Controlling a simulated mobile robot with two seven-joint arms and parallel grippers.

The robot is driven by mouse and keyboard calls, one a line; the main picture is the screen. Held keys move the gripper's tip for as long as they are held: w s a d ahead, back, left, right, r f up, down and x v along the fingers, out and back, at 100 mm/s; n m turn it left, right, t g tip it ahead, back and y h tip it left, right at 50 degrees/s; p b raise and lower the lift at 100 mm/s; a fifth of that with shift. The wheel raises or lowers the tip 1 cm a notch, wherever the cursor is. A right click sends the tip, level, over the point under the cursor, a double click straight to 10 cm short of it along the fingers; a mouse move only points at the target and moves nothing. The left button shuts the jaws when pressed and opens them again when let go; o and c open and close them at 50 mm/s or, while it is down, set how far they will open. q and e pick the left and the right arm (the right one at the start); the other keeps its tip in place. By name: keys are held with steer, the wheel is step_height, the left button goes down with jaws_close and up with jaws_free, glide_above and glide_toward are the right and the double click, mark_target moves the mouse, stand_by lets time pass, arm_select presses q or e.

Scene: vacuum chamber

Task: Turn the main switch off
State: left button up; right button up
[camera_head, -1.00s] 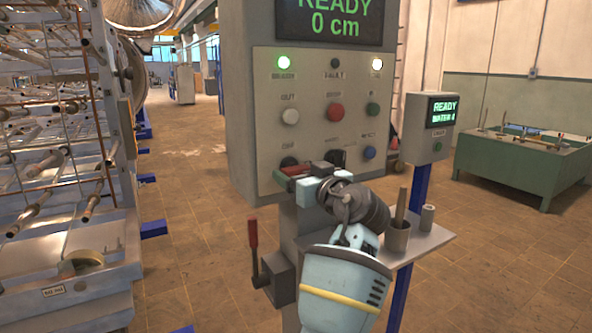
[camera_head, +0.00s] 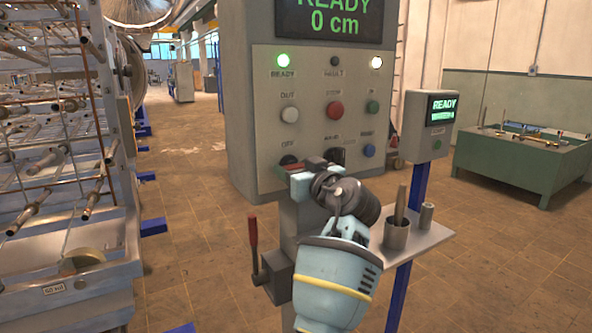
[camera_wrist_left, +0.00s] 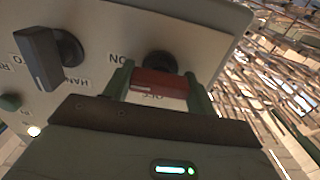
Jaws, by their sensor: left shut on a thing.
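The main switch shows in the left wrist view as a red bar handle (camera_wrist_left: 160,83) in front of a round dark base on the grey panel. The letters ON and, partly covered, OFF are printed beside it. My left gripper (camera_wrist_left: 158,86) has its two green fingers on either side of the red handle and is shut on it. In the head view my left gripper (camera_head: 291,177) is at the lower left of the control panel (camera_head: 325,110), and its fingers and wrist hide most of the switch. My right gripper is not in view.
A black selector knob (camera_wrist_left: 45,58) sits beside the switch. A red-handled lever (camera_head: 253,235) stands below left. A shelf (camera_head: 425,238) with a cup (camera_head: 397,234) is close to the right of my wrist. A small display box (camera_head: 428,125) stands further right.

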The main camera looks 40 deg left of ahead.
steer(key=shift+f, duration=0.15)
arm_select(q)
steer(key=n+b, duration=0.2)
steer(key=shift+f+b, duration=0.25)
steer(key=shift+b, duration=0.15)
steer(key=n+b, duration=0.2)
steer(key=shift+n+b, duration=0.35)
steer(key=shift+n, duration=0.05)
steer(key=shift+n+b, duration=0.85)
steer(key=shift+n, duration=0.05)
steer(key=n+b, duration=0.2)
steer(key=n, duration=0.1)
steer(key=shift+n+b, duration=0.3)
steer(key=shift+b, duration=0.1)
steer(key=n+b, duration=0.3)
steer(key=n, duration=0.2)
steer(key=shift+r, duration=0.1)
steer(key=shift+n+b, duration=0.85)
steer(key=shift+n, duration=0.35)
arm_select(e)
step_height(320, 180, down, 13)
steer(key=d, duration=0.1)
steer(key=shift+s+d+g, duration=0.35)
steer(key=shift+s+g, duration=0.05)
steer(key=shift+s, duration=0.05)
arm_select(q)
steer(key=shift+r, duration=0.1)
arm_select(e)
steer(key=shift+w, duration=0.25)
